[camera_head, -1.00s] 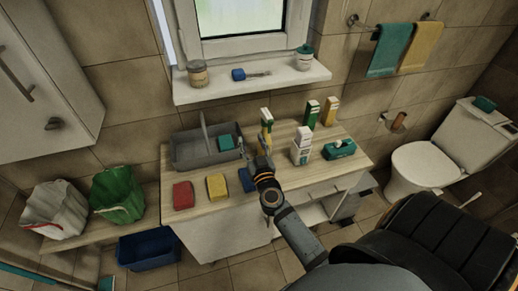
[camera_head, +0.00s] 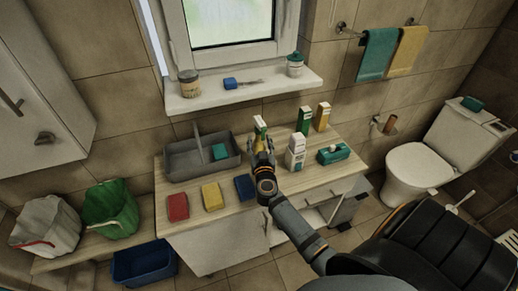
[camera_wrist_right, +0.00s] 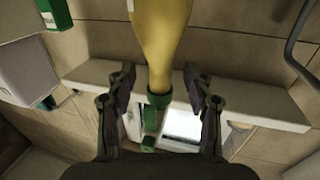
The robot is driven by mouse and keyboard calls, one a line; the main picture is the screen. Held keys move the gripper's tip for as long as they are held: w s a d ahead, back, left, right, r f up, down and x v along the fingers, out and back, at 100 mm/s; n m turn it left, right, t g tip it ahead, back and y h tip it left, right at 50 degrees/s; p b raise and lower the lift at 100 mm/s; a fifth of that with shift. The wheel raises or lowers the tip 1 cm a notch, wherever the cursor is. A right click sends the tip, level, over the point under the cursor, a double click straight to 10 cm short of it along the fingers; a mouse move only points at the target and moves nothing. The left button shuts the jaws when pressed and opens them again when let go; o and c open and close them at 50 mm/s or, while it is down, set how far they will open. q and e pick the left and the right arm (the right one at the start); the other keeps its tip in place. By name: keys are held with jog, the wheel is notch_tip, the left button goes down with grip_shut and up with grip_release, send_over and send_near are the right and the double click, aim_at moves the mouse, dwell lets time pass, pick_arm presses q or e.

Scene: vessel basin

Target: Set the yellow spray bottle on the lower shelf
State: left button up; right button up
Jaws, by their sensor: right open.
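The yellow spray bottle (camera_head: 259,123) stands at the back of the wooden counter, its lower part hidden behind my right gripper (camera_head: 262,145). In the right wrist view its yellow body (camera_wrist_right: 162,40) and green neck and spray head show, reaching between the two fingers of the right gripper (camera_wrist_right: 160,100). The fingers are open, with gaps to the bottle on both sides. My left gripper is not in view.
A grey caddy (camera_head: 182,164) stands left of the bottle. White-green (camera_head: 296,152), green (camera_head: 304,120) and yellow (camera_head: 322,116) packages stand to its right, with a teal box (camera_head: 333,154). Red, yellow and blue sponges lie along the front. The windowsill (camera_head: 212,100) is above.

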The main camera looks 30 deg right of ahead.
jog(key=x, duration=0.2)
jog(key=shift+w+d+f, duration=0.15)
jog(key=shift+w+f, duration=0.05)
jog(key=shift+w, duration=0.15)
jog(key=shift+s+r, duration=0.1)
jog(key=shift+s, duration=0.05)
jog(key=shift+c, duration=1.7)
grip_shut()
